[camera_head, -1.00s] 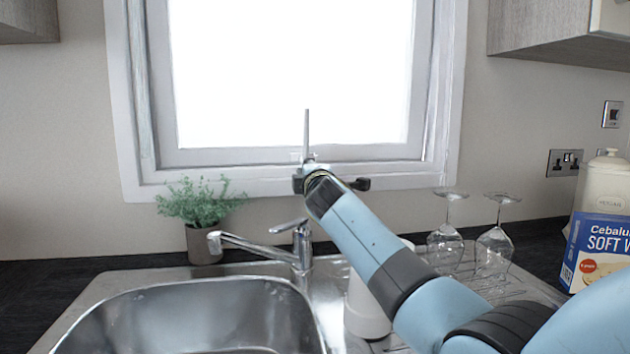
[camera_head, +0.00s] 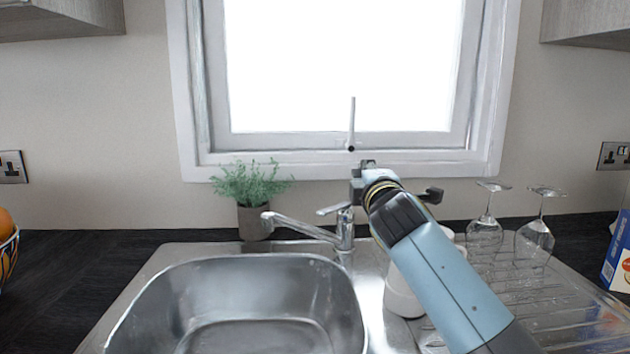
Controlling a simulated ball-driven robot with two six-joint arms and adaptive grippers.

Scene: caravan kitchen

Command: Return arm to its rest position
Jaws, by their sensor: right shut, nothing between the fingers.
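My right arm (camera_head: 445,285) comes in from the lower right and reaches forward over the drainer side of the sink. My right gripper (camera_head: 367,165) is at its far end, in front of the window sill and above the tap. It is seen from behind, and its fingers are mostly hidden by the wrist. It is shut and I see nothing held in it. My left arm and left gripper are not in view.
A steel sink (camera_head: 262,262) with a tap (camera_head: 340,232) lies below. A potted plant (camera_head: 252,200) stands behind it. Upturned wine glasses (camera_head: 535,237) stand on the drainer; a box (camera_head: 618,255) is at right.

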